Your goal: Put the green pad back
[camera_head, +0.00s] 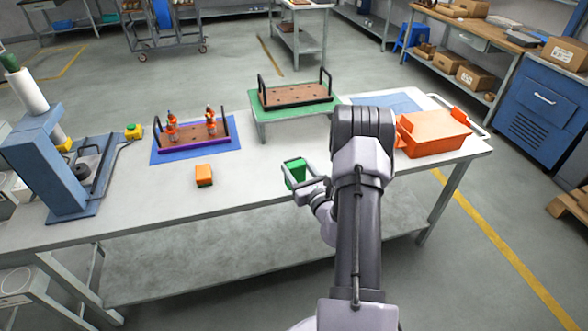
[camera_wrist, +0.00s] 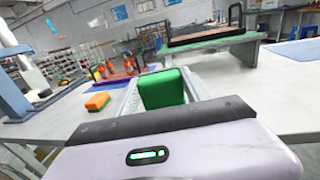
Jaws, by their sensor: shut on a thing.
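The green pad (camera_head: 295,171) is a small green block at the near middle of the table, left of my arm in the head view. My gripper (camera_head: 297,178) is shut on it. In the wrist view the green pad (camera_wrist: 163,89) sits between the two grey fingers of my gripper (camera_wrist: 165,92). Its lower part is hidden behind my wrist. I cannot tell whether it touches the table.
An orange block (camera_head: 204,175) lies to the left. A tray with orange-red parts stands on a blue mat (camera_head: 160,155). An empty brown tray (camera_head: 295,94) rests on a green stand (camera_head: 262,115). An orange bin (camera_head: 432,132) stands right. Bare table lies around the orange block.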

